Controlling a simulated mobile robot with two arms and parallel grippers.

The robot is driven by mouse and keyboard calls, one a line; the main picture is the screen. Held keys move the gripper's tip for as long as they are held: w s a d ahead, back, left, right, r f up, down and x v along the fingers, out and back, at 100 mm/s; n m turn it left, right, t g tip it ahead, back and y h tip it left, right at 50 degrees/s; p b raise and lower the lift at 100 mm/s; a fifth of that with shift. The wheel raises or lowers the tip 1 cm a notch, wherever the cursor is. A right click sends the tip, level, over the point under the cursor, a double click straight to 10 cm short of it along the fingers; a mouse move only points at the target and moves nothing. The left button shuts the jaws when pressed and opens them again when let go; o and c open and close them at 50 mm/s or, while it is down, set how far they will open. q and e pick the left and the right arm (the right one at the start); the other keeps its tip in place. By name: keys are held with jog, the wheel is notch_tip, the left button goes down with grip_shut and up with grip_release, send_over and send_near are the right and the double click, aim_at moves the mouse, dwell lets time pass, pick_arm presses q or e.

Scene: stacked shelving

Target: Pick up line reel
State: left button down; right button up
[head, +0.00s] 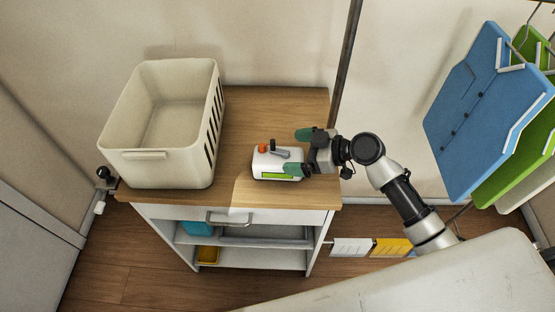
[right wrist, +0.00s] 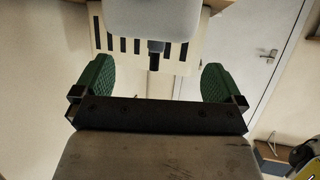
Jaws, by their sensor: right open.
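The line reel (head: 264,163) is a small white device with an orange knob, a dark lever and a green strip on its front. It stands on the wooden top of the cart, right of the basket. My right gripper (head: 299,152) comes in from the right, its green fingers open and apart at the reel's right end. The near finger overlaps the reel in the head view; contact cannot be told. In the right wrist view the fingers (right wrist: 156,82) are spread, with a pale body and dark stub, likely the reel (right wrist: 153,18), ahead between them. My left gripper is not seen.
A cream basket (head: 145,168) with slotted sides fills the left of the cart top (head: 240,110). Bare wood lies behind the reel. A thin dark post (head: 345,60) rises behind the cart. Blue (head: 485,115) and green boards hang at the right.

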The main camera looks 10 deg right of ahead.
aim_at(278, 152)
jog(key=p+x, duration=0.2)
jog(key=x, duration=0.2)
jog(key=shift+w+a, duration=0.15)
jog(key=shift+a, duration=0.1)
jog(key=shift+w+a+f, duration=0.15)
jog(key=shift+a+f, duration=0.05)
jog(key=shift+f, duration=0.05)
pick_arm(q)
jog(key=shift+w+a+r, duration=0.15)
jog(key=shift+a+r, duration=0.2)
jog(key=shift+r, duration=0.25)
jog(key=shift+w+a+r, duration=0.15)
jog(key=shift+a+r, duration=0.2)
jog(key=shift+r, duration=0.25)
pick_arm(e)
jog(key=shift+c, duration=0.5)
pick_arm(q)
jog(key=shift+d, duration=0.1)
pick_arm(e)
jog(key=c, duration=1.1)
